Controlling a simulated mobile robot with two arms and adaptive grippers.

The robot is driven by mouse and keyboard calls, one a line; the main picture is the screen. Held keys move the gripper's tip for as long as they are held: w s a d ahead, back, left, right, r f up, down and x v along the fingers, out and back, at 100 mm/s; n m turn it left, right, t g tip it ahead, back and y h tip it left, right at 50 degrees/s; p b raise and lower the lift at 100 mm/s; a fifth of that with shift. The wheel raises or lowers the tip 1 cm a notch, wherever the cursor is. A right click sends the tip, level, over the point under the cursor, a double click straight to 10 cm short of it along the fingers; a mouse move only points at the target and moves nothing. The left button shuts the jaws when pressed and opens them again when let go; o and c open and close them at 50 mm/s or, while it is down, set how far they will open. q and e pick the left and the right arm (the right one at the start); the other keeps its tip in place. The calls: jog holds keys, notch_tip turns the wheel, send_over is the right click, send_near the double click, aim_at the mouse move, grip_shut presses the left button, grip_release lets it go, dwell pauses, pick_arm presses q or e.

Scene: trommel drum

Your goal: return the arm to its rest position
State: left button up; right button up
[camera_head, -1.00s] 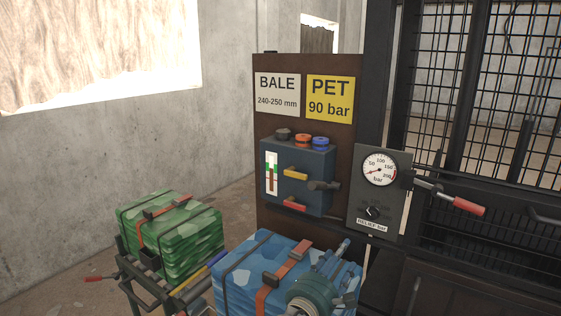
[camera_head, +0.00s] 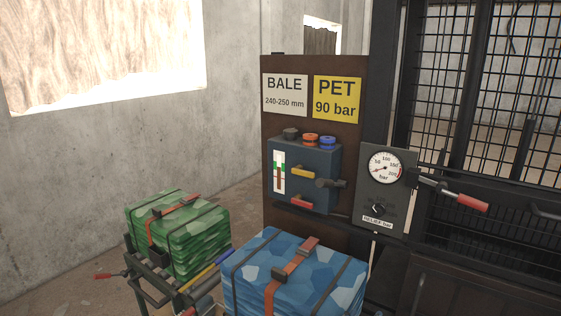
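Neither of my grippers shows in the head view, and no part of my arms can be made out. A blue patterned bale (camera_head: 335,268) with dark straps and an orange strap with a buckle stands at the bottom centre, its lower part cut off by the frame edge. A green patterned bale (camera_head: 200,240) with a similar orange strap sits to its left on a dark metal cart (camera_head: 150,278).
A dark blue control box (camera_head: 310,178) with coloured knobs and levers is on a brown panel. Right of it are a pressure gauge (camera_head: 385,168) and a red-handled lever (camera_head: 468,201). A dark mesh cage (camera_head: 480,90) stands at right. Bare floor shows at left.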

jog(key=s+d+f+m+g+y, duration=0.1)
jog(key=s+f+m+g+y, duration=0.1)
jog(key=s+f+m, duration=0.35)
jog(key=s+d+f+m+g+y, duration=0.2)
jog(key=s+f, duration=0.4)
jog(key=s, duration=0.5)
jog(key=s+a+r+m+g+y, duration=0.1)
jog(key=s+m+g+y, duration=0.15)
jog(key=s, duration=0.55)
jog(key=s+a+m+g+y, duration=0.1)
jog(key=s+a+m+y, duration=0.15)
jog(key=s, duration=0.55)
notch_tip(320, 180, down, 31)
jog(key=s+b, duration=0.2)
jog(key=b, duration=0.3)
pick_arm(q)
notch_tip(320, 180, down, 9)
jog(key=b, duration=0.4)
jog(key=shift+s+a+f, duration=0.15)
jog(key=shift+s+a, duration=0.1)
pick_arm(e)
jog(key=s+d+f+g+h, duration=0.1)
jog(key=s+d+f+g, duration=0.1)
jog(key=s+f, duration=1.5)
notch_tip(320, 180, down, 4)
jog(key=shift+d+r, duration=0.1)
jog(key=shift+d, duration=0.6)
